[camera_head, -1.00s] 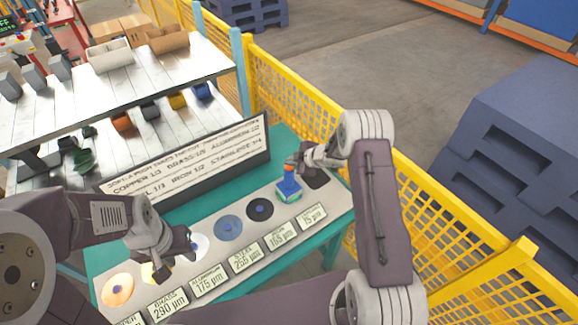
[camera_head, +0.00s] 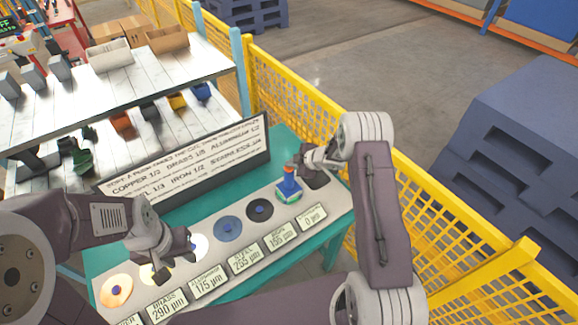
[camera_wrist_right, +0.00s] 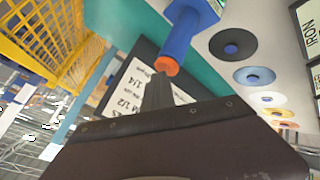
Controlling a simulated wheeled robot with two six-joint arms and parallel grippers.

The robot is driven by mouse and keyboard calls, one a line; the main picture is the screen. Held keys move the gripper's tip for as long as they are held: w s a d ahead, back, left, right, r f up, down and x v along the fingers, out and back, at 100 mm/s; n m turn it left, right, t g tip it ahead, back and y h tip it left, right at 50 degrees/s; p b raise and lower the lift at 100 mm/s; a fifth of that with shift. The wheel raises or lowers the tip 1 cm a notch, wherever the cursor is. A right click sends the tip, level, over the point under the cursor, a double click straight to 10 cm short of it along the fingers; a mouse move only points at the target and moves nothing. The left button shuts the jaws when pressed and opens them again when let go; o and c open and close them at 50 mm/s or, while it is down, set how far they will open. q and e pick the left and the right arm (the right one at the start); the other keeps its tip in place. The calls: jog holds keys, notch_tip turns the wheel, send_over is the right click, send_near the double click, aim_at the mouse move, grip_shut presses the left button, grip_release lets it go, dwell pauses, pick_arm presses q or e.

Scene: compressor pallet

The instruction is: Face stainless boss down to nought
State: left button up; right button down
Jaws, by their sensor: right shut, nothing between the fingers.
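A facing tool with a blue handle, an orange tip and a green-blue base (camera_head: 289,190) stands upright at the right end of the grey plate, right of the black iron disc. The rightmost label (camera_head: 312,217) reads 0 µm. The stainless boss itself cannot be made out; the tool and my right gripper cover that area. My right gripper (camera_head: 303,160) is shut and empty, just behind the tool's top. In the right wrist view, the blue handle (camera_wrist_right: 188,32) stands beyond the finger. My left gripper (camera_head: 176,262) is open and empty over the brass and aluminium discs.
The grey plate (camera_head: 205,268) carries copper (camera_head: 116,290), steel (camera_head: 228,228) and iron (camera_head: 260,210) discs with labels in front. A sign board (camera_head: 190,158) stands behind them. A yellow mesh fence (camera_head: 290,105) runs behind and right of the teal table (camera_head: 283,147).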

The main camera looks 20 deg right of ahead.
aim_at(291, 169)
jog(key=shift+r+p, duration=1.05)
jog(key=shift+r, duration=0.05)
jog(key=shift+r, duration=0.1)
notch_tip(291, 169, up, 5)
jog(key=p, duration=0.4)
jog(key=shift+p, duration=0.35)
